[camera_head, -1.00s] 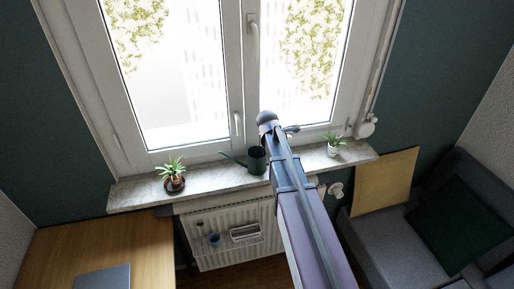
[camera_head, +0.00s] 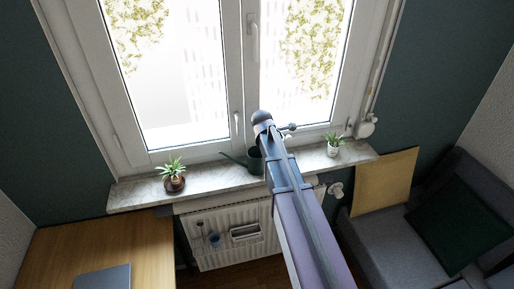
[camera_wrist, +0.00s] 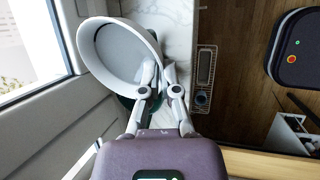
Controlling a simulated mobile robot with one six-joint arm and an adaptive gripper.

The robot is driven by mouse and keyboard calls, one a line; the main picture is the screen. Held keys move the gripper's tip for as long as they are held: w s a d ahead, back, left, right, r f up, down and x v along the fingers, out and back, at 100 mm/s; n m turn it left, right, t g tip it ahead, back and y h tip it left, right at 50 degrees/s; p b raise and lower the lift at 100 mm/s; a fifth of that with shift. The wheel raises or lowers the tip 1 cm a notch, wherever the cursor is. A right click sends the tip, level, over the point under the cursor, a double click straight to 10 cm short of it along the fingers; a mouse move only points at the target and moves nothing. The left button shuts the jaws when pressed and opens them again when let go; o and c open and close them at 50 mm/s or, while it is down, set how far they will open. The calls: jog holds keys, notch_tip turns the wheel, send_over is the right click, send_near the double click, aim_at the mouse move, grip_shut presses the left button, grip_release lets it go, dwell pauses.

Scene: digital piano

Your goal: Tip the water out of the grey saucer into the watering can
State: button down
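The grey saucer (camera_wrist: 118,48) shows large in the wrist view, steeply tilted, with its pale inner face toward the camera. My gripper (camera_wrist: 160,78) is closed on the right part of its rim. No water can be made out in it. The dark green watering can (camera_head: 254,160) stands on the windowsill in the head view, partly hidden by my arm. A dark green part of it (camera_wrist: 126,101) shows under the saucer's lower edge in the wrist view. The saucer and my fingertips are hidden or cannot be made out in the head view.
On the marble sill (camera_head: 215,178) stand a potted plant (camera_head: 174,175) at left and a white-potted plant (camera_head: 334,145) at right. The window frame (camera_wrist: 70,120) is close to the saucer. A radiator (camera_head: 232,251) hangs below, with a desk (camera_head: 110,245) at left.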

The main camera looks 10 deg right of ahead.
jog(key=shift+w+a+r+n+g+h+b, duration=0.1)
jog(key=shift+w+a+r+h+b, duration=0.1)
jog(key=shift+a+h, duration=0.3)
jog(key=shift+w+a+r+n+g+h+b, duration=0.1)
jog(key=shift+a+r+h, duration=0.1)
jog(key=shift+a+h, duration=0.35)
jog(key=shift+w+a+r+n+g+h+b, duration=0.1)
jog(key=shift+w+a+r+h, duration=0.2)
jog(key=shift+a, duration=0.35)
dwell(2.1)
jog(key=shift+a+r+h+b, duration=0.2)
jog(key=shift+a+h+b, duration=0.4)
jog(key=shift+h, duration=0.35)
dwell(1.2)
jog(key=shift+w+a+r+n+g+h+b, duration=0.1)
jog(key=shift+a+r+n+g+h+b, duration=0.25)
jog(key=shift+h+b, duration=0.45)
dwell(1.2)
